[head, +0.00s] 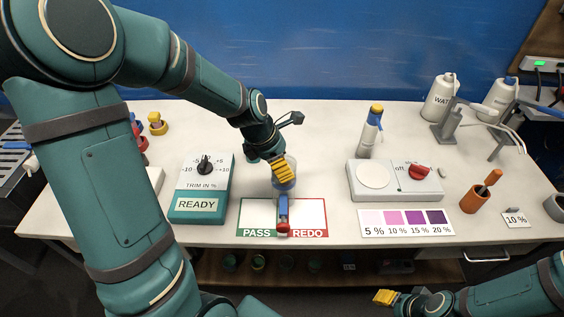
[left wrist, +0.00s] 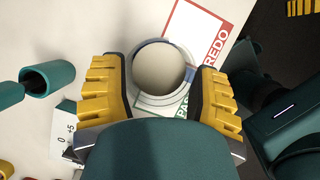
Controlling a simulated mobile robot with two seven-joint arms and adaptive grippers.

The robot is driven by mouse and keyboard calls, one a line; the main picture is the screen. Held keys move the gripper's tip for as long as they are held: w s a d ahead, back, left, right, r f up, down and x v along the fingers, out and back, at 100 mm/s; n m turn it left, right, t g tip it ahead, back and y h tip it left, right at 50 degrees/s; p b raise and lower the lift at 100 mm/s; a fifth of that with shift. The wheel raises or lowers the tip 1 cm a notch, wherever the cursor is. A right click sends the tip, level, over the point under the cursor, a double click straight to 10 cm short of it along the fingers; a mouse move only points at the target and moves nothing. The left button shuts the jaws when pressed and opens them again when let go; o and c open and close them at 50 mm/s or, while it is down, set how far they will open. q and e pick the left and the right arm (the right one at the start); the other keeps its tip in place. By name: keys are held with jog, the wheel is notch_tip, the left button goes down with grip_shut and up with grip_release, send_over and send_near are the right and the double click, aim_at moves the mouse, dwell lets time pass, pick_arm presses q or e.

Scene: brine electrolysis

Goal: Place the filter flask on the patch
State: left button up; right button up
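A clear, round-mouthed vessel, apparently the filter flask (head: 288,188), is at my left gripper (head: 283,171), just behind the PASS/REDO card. In the left wrist view, the flask (left wrist: 160,72) fills the gap between the yellow fingers of my left gripper (left wrist: 160,95), which appear to press on its sides. I cannot tell whether its base touches the table. No patch is labelled; the card has white PASS (head: 257,214) and REDO (head: 308,212) fields. My right gripper (head: 385,297) is low at the front, away from the flask; its opening is unclear.
A blue and red piece (head: 283,215) lies across the card's middle. The READY trim box (head: 199,205) stands left. Right are a white device (head: 393,182) with a pale disc and red knob, a capped bottle (head: 371,132), a colour strip (head: 406,222) and an orange holder (head: 475,199).

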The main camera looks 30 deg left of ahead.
pick_arm(q)
jog(key=o, duration=0.4)
jog(key=p+v, duration=0.2)
jog(key=v, duration=1)
jog(key=shift+p, duration=0.4)
jog(key=shift+r, duration=0.1)
